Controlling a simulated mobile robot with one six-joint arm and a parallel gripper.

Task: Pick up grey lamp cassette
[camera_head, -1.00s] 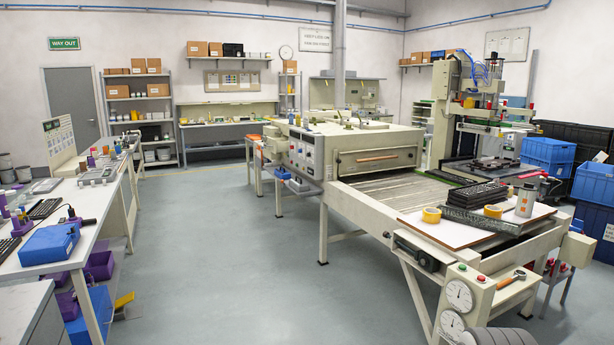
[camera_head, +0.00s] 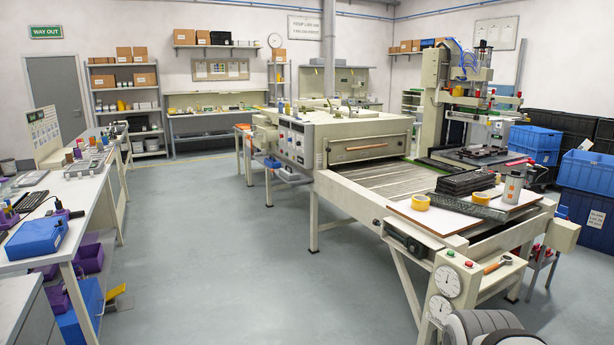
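I cannot single out a grey lamp cassette with certainty. A flat grey case-like item (camera_head: 88,166) lies on the left bench, too small to identify. A long dark grey slab (camera_head: 472,208) lies on the white board at the conveyor's near end, beside a black stack (camera_head: 466,183).
The left bench (camera_head: 75,220) holds a blue box (camera_head: 36,236) and small tools. The conveyor machine (camera_head: 395,180) fills the right side, with two gauges at its near end. Blue crates (camera_head: 588,172) stand far right. Open grey floor (camera_head: 230,240) lies between.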

